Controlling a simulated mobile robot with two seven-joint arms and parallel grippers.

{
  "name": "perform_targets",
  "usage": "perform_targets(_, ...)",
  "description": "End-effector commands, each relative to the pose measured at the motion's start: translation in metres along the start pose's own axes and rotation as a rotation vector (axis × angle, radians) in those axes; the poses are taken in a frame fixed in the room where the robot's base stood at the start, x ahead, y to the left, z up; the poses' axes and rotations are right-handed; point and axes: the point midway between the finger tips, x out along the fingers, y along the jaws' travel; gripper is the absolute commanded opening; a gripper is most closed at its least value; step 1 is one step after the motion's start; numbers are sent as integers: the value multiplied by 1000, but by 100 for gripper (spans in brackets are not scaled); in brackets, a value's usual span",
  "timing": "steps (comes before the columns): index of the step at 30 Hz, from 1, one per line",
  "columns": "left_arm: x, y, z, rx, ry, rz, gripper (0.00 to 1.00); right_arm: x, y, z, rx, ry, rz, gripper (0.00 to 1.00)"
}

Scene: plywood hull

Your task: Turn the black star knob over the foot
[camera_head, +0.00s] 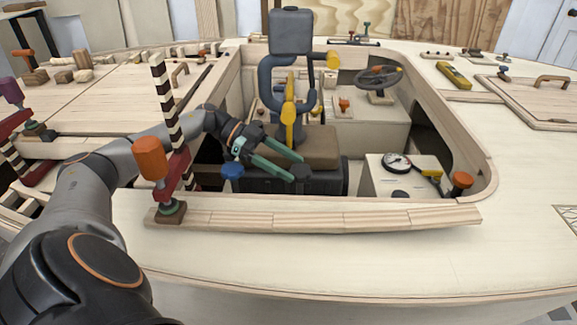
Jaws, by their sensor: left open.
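A black knob (302,172) stands in the cockpit opening, just above the near coaming, in front of a dark box-like base (325,181). Its lobes and the foot below it are too small or hidden to make out. My left gripper (297,166) reaches in from the left with its two green fingers apart. The fingertips are close to the black knob, at its left and upper side. I cannot tell whether they touch it. A blue knob (232,170) is to the left, below the gripper's wrist. My right gripper is not in view.
A clamp with an orange handle (151,157) and a striped bar (165,100) stands on the near coaming (350,217), close to my left arm. A gauge (397,162) lies right. The near deck (380,265) is clear.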

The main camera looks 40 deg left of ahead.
Motion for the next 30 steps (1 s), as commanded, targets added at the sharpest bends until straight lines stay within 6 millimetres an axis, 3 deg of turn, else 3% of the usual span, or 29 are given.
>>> perform_targets(10,5,0,0,1,1,1,68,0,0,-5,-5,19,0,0)
perform_targets(27,6,1,0,1,2,3,4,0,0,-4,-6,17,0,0)
perform_targets(30,7,1,0,1,2,3,0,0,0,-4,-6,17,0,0)
